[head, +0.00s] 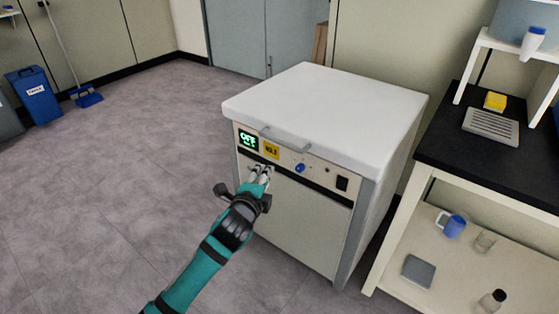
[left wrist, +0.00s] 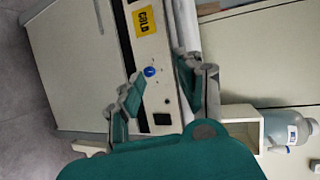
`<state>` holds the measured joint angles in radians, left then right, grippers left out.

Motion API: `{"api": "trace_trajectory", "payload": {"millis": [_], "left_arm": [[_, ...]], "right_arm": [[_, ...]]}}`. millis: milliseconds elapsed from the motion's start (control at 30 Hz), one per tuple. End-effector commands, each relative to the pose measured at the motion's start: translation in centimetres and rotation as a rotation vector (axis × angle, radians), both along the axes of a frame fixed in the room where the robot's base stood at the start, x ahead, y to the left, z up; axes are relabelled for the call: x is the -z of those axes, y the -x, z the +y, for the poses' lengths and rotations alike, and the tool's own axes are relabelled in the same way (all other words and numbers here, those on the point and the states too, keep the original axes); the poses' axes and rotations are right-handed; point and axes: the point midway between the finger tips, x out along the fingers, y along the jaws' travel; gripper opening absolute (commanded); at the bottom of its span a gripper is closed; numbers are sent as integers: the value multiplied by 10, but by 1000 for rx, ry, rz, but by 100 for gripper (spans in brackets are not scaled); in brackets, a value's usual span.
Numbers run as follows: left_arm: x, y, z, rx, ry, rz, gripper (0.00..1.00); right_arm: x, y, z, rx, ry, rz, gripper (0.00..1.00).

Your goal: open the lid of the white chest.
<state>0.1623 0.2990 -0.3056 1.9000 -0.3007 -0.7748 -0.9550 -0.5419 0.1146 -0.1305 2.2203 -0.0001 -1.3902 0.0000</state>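The white chest (head: 300,225) stands in the middle of the head view with its white lid (head: 330,100) down flat. A grey bar handle (head: 285,145) runs along the lid's front edge. My left gripper (head: 260,171) is in front of the control panel, below the handle's left part. In the left wrist view its fingers (left wrist: 158,85) are spread apart, with the panel and blue knob (left wrist: 150,71) showing between them. Nothing is between the fingers. Whether a finger touches the chest or handle I cannot tell. My right gripper is in neither view.
The front panel carries a lit display (head: 248,139), a yellow label (head: 271,151) and a black switch (head: 342,184). A black-topped bench (head: 480,165) stands close to the chest's right. Open floor (head: 120,170) lies to the left; a blue bin (head: 36,95) stands far left.

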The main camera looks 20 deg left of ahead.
Motion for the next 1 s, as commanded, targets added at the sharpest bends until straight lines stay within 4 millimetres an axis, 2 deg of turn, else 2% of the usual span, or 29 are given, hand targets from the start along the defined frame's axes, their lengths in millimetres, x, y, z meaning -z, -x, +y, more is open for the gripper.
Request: {"api": "trace_trajectory", "payload": {"millis": [100, 167, 333, 500, 767, 900, 1000], "left_arm": [[-24, 1, -2, 12, -55, -59, 36], [-30, -1, -3, 14, -67, -70, 36], [-28, -22, -2, 13, -68, -72, 36], [-21, -58, 0, 13, -68, -72, 36], [-9, -114, 3, 14, -65, -71, 36], [-4, -143, 4, 15, -64, -70, 36], [-3, -153, 5, 15, -66, -70, 36]], "right_arm": [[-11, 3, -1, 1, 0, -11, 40], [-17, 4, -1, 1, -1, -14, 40], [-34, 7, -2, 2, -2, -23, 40], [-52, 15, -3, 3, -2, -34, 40], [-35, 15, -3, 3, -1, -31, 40], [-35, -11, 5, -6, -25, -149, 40], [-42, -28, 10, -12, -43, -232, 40]]}}
